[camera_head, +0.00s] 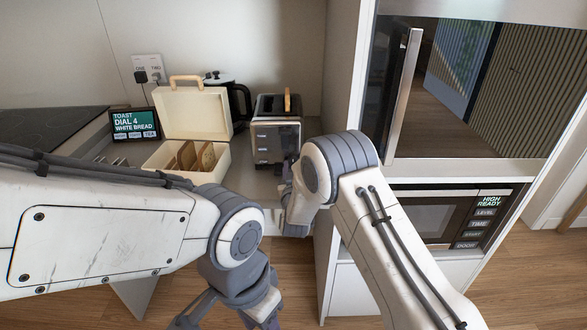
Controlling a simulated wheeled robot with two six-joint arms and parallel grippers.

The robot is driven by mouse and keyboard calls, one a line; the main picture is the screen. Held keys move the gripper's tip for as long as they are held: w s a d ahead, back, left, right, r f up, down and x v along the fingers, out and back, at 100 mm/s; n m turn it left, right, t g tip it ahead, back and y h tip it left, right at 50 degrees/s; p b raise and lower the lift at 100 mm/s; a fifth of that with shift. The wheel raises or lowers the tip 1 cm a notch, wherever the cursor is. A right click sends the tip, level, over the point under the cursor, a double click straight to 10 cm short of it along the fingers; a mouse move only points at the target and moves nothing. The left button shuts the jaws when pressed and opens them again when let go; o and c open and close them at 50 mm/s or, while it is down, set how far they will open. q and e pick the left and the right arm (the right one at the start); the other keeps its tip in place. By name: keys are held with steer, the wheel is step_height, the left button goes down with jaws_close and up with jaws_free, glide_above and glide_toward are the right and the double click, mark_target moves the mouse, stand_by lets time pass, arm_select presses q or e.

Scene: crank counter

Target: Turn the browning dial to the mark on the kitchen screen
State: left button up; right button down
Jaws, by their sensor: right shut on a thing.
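The kitchen screen (135,124) stands at the back left of the counter and reads TOAST, DIAL 4, WHITE BREAD. The toaster (276,140) stands on the counter at the right, with a slice of bread (287,100) sticking up from its top. My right gripper (287,178) is at the toaster's lower front right, shut on the browning dial. The dial and its marks are hidden behind the gripper and arm, so its setting cannot be read. My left gripper (222,318) hangs low in front of the counter, fingers spread and empty, partly cut off by the lower edge.
An open cream bread box (190,112) with several slices stands left of the toaster, a dark kettle (240,100) behind it. A tall cabinet with a built-in oven (470,90) and a microwave (428,220) closes off the right side.

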steer(key=m+b, duration=0.6)
steer(key=b, duration=0.1)
steer(key=shift+f+m, duration=0.2)
steer(key=shift+m, duration=0.1)
steer(key=shift+r+m+b, duration=0.2)
steer(key=shift+m+b, duration=1.2)
steer(key=shift+b, duration=0.3)
steer(key=c, duration=0.5)
jaws_free()
steer(key=s, duration=1)
steer(key=shift+s, duration=0.25)
